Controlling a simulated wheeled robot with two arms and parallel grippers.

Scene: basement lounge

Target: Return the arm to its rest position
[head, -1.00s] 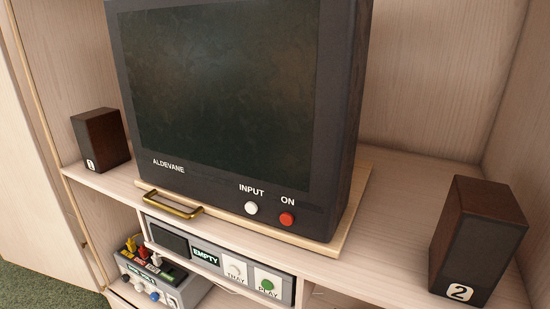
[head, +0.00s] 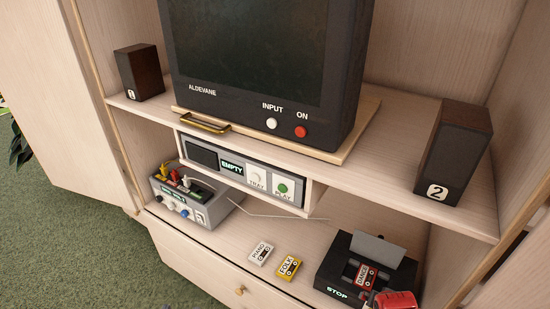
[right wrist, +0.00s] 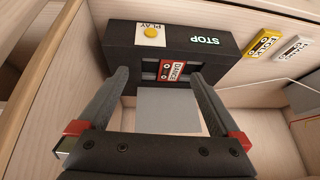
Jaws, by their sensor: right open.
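My right gripper (right wrist: 158,78) is open in the right wrist view. Its two dark fingers spread to either side of a red DANCE cassette (right wrist: 172,72), with nothing gripped between them. The cassette sits in a black cassette deck (right wrist: 215,45) with a raised grey lid, a STOP label and a yellow PLAY button. In the head view the deck (head: 334,268) stands at the lower right, with the DANCE cassette (head: 366,276) in it. A red part at the bottom edge overlaps the deck's front corner; I cannot tell whether it touches. My left gripper is in neither view.
A white PIANO cassette (head: 261,253) and a yellow FOLK cassette (head: 288,266) lie left of the deck. A grey switch box (head: 190,205) stands further left. Above are a tray player (head: 245,170), a television (head: 265,60) and two speakers. Thin cables cross the shelf.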

